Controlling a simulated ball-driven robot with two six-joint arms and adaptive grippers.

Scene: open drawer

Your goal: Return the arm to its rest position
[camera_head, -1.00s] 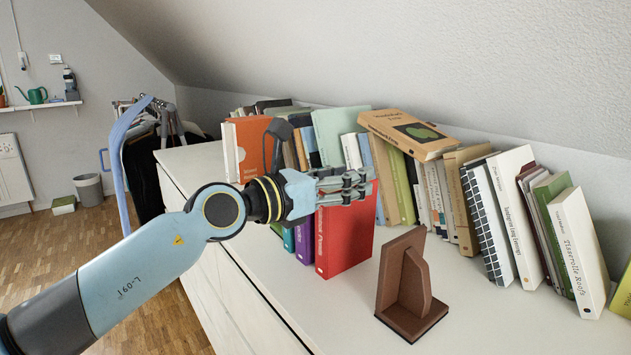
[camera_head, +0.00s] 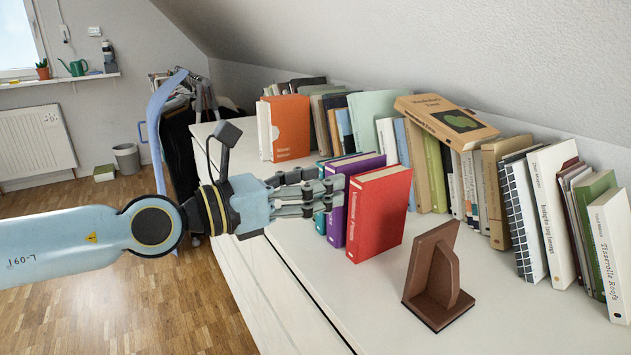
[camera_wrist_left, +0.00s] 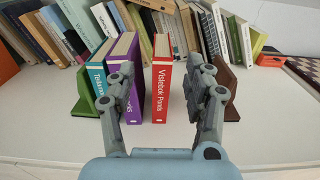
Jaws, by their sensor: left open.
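My left arm reaches in from the left in the head view, and its gripper (camera_head: 318,194) is open in front of the standing books. A red book (camera_head: 377,212) stands upright just right of the fingertips, with a purple book (camera_head: 337,222) beside it. In the left wrist view the red book (camera_wrist_left: 161,82) shows between the two spread fingers. The purple book (camera_wrist_left: 130,95) shows beside the left finger, which covers part of it. The gripper looks empty. My right gripper is not in view.
A brown bookend (camera_head: 433,277) stands on the white cabinet top (camera_head: 372,325) to the right of the red book. A row of books lines the back, with one brown book (camera_head: 447,121) lying on top. Open floor (camera_head: 150,310) lies left of the cabinet.

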